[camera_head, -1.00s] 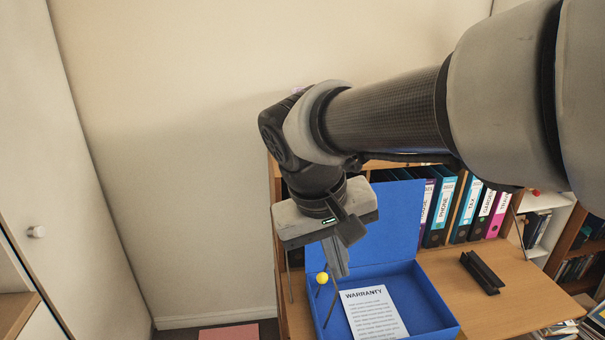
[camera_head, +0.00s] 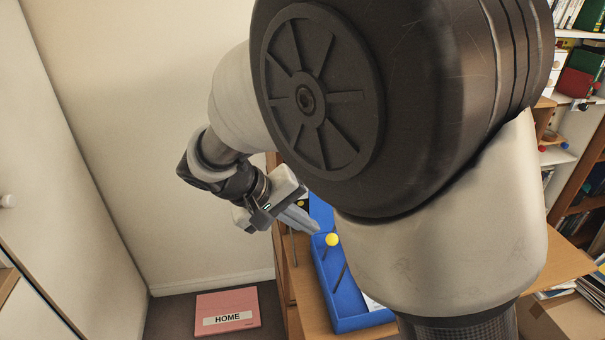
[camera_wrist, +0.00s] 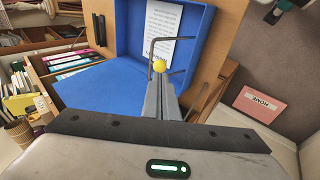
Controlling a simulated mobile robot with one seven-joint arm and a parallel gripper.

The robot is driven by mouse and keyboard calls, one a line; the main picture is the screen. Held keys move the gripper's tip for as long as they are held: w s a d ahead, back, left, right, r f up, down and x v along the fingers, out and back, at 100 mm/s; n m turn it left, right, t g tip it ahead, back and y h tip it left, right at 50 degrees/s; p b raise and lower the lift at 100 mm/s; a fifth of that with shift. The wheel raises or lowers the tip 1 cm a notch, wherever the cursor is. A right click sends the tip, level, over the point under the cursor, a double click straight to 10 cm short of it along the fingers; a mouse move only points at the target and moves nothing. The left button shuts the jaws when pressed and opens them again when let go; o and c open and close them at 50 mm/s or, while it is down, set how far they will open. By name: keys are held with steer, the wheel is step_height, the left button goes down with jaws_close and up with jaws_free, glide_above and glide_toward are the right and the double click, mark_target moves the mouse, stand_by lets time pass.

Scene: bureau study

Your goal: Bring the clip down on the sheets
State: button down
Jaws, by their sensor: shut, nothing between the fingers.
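A blue box file (camera_head: 350,322) lies open on the desk, its lid raised. A printed sheet (camera_wrist: 172,28) lies inside it; in the head view only a small corner of the sheet (camera_head: 372,303) shows beside my arm. The clip is a dark bent wire (camera_wrist: 175,40) with a yellow knob (camera_head: 332,239) standing up at the box's left side. The knob also shows in the wrist view (camera_wrist: 159,66), just beyond my fingertips. My gripper (camera_head: 312,226) is shut and empty, close to the knob. I cannot tell whether it touches.
My own arm hides the right part of the box and much of the desk (camera_head: 302,290). A pink HOME folder (camera_head: 228,312) lies on the floor left of the desk. Labelled binders (camera_wrist: 72,60) stand behind the lid. A cardboard box (camera_head: 570,320) is at lower right.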

mark_target(333, 236)
steer(key=x, duration=0.5)
steer(key=shift+w+f, duration=0.1)
steer(key=shift+d, duration=0.15)
steer(key=shift+w+d+r+y, duration=0.15)
steer(key=shift+d+r+y, duration=0.05)
steer(key=shift+d+y, duration=0.25)
steer(key=w+d+f+g+y+p, duration=0.25)
steer(key=d+y+p, duration=0.35)
steer(key=d, duration=0.4)
steer(key=d+f+y+b, duration=0.2)
steer(key=f+y, duration=0.1)
steer(key=w+d+f+m+g+y+b, duration=0.1)
steer(key=d+f+y+b, duration=0.2)
steer(key=f, duration=0.1)
steer(key=w+d+f+g+y+b, duration=0.1)
steer(key=d+f+y+b, duration=0.1)
steer(key=f+y, duration=0.1)
steer(key=shift+w+d+f+y, duration=0.25)
steer(key=shift+d+f, duration=0.1)
steer(key=shift+d+f+b, duration=0.2)
steer(key=shift+f+b, duration=0.6)
steer(key=shift+f, duration=0.2)
